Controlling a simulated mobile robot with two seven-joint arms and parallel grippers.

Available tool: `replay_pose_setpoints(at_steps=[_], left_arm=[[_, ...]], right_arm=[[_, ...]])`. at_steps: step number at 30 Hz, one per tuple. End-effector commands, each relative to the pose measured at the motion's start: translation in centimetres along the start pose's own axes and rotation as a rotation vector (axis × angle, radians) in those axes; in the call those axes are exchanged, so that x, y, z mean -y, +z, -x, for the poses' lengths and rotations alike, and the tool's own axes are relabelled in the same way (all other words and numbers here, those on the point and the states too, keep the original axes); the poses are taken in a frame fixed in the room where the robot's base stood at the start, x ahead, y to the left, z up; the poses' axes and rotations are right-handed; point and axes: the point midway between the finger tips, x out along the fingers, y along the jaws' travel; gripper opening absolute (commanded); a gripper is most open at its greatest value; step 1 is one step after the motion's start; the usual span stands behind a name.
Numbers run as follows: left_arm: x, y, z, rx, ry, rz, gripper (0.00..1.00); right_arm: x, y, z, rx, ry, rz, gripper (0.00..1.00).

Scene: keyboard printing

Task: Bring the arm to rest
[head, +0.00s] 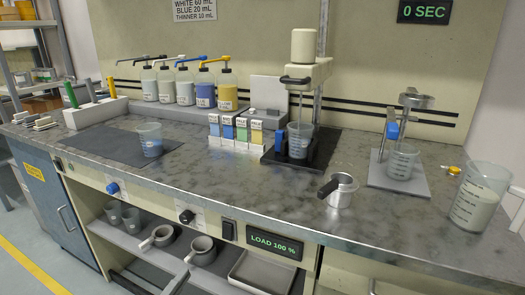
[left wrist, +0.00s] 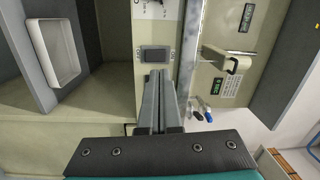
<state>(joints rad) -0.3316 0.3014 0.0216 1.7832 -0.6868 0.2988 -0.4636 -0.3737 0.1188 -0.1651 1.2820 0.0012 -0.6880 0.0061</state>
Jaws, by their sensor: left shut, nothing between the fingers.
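My left gripper (left wrist: 159,82) shows in the left wrist view, its two grey fingers side by side and closed together with nothing between them. I make out neither gripper in the head view, where no arm reaches over the workbench (head: 240,190). My right gripper is in neither view.
On the bench stand pump bottles (head: 203,88), a mixer with a beaker (head: 299,140), a metal pot (head: 340,190), a stand with a beaker (head: 401,162) and a large beaker of pale liquid (head: 478,197). A shelf below holds cups and a tray (head: 262,272).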

Motion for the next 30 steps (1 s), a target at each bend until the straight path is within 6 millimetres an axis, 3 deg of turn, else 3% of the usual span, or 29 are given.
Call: replay_pose_setpoints(at_steps=[5,8,12,14,18,21,24,27,30], left_arm=[[-9.8,3.2,2.5,0.197,0.209,0.309,0.0],[-15.7,4.2,5.3,0.333,0.33,0.486,0.0],[-23.6,4.4,11.0,0.545,0.497,0.711,0.0],[-26.5,4.0,13.9,0.643,0.566,0.799,0.0],[-32.2,2.4,21.5,0.883,0.717,0.973,0.0],[-34.8,0.9,26.6,1.039,0.799,1.06,0.0],[-36.2,-0.3,30.4,1.16,0.856,1.114,0.0],[-36.9,-1.1,32.8,1.233,0.888,1.143,0.0],[-37.1,-1.4,33.8,1.264,0.9,1.153,0.0]], right_arm=[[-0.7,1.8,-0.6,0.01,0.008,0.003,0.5],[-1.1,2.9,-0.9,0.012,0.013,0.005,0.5],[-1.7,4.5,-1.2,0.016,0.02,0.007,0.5],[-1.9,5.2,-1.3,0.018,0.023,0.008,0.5],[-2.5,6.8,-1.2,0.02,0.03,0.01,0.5],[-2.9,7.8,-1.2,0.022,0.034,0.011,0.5],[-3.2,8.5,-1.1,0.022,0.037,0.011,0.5],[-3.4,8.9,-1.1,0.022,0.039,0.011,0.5],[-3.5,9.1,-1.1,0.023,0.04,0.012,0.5]])
